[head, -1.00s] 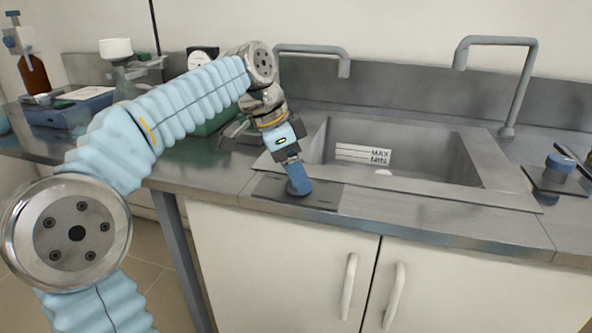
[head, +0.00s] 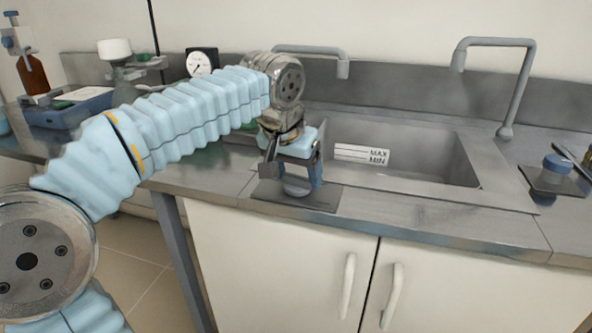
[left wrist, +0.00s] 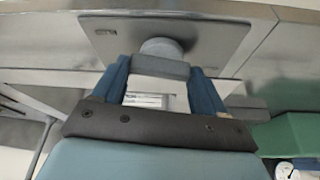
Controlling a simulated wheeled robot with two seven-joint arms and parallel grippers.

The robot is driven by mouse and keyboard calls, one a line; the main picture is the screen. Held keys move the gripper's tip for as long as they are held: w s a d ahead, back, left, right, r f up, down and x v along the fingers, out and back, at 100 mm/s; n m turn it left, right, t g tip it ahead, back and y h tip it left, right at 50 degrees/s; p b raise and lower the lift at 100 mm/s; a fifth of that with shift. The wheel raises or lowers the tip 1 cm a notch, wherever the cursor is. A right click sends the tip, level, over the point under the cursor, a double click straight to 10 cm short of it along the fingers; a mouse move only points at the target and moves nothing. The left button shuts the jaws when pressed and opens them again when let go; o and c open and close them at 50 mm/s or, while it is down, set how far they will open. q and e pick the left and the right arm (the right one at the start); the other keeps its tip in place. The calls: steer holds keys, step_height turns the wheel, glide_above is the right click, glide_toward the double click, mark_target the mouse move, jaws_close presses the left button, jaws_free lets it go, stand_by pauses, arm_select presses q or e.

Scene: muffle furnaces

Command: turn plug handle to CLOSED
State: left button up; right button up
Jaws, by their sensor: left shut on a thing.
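The plug handle is a grey bar on a round grey knob, shown in the left wrist view (left wrist: 160,67). It stands on a flat dark plate (head: 325,198) on the counter in front of the sink. My left gripper (head: 295,186) reaches down over it, its two blue fingers on either side. In the left wrist view my left gripper (left wrist: 161,75) is shut on the bar's ends. In the head view the gripper partly hides the handle. A small mark on the plate (left wrist: 105,31) is too small to read. My right gripper is not in view.
A sink (head: 410,160) with a MAX/MIN label (head: 362,154) lies just behind the plate. Two grey taps rise behind it, one at the right (head: 515,90). A blue-capped item (head: 557,165) stands on a dark plate at the far right. The counter front between is clear.

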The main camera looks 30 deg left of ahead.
arm_select(q)
steer(key=shift+n+y, duration=0.3)
steer(key=shift+n, duration=0.6)
steer(key=o, duration=1.1)
steer(key=shift+c, duration=0.2)
steer(key=shift+d+r, duration=0.1)
steer(key=v, duration=1.3)
steer(key=shift+r, duration=0.35)
